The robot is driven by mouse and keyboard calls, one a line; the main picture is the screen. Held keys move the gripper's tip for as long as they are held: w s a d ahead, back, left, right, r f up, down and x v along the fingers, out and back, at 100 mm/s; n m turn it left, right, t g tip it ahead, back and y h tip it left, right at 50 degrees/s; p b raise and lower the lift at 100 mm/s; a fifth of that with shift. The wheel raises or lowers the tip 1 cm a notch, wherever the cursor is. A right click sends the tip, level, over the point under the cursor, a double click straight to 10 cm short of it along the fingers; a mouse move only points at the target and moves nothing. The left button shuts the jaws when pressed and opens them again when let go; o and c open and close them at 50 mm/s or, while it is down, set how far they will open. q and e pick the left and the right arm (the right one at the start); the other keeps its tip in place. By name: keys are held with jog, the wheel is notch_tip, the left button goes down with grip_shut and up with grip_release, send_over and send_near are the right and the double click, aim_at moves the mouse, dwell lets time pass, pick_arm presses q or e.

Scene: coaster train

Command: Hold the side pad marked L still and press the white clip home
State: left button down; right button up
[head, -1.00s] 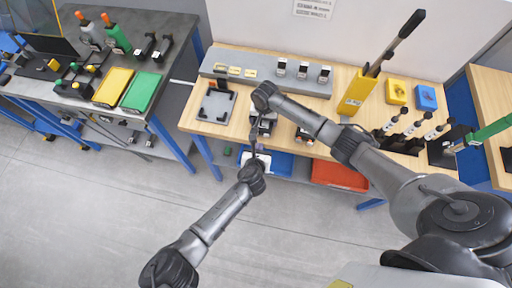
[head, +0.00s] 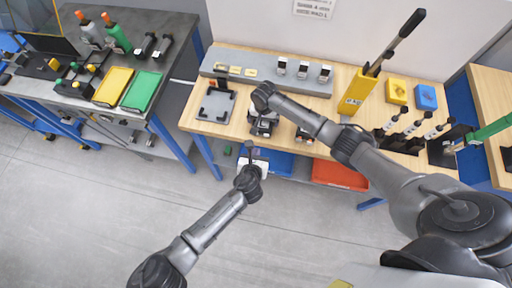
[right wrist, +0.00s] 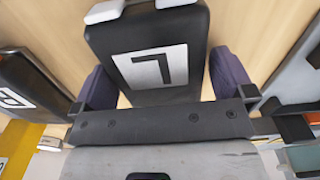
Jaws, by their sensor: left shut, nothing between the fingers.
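The side pad marked L (right wrist: 155,65) is a dark block with a white label, seen large in the right wrist view. My right gripper (right wrist: 168,82) has its two purple-padded fingers on either side of it, seemingly closed against its edges. White pieces (right wrist: 104,12) show at the pad's far end. They may belong to the white clip, but the top edge cuts them off and I cannot tell how they sit. In the head view my right wrist is over the bench, hiding part of the work. My left gripper (head: 249,150) is shut and empty, in front of the bench edge.
A dark pad with a white label (right wrist: 18,98) stands left in the wrist view. The bench (head: 225,132) also holds a grey frame (head: 216,103), a yellow holder (head: 357,92) and several upright tools. Blue and red bins (head: 340,175) sit below. The floor in front is clear.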

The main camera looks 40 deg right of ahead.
notch_tip(320, 180, up, 12)
dwell(0.8)
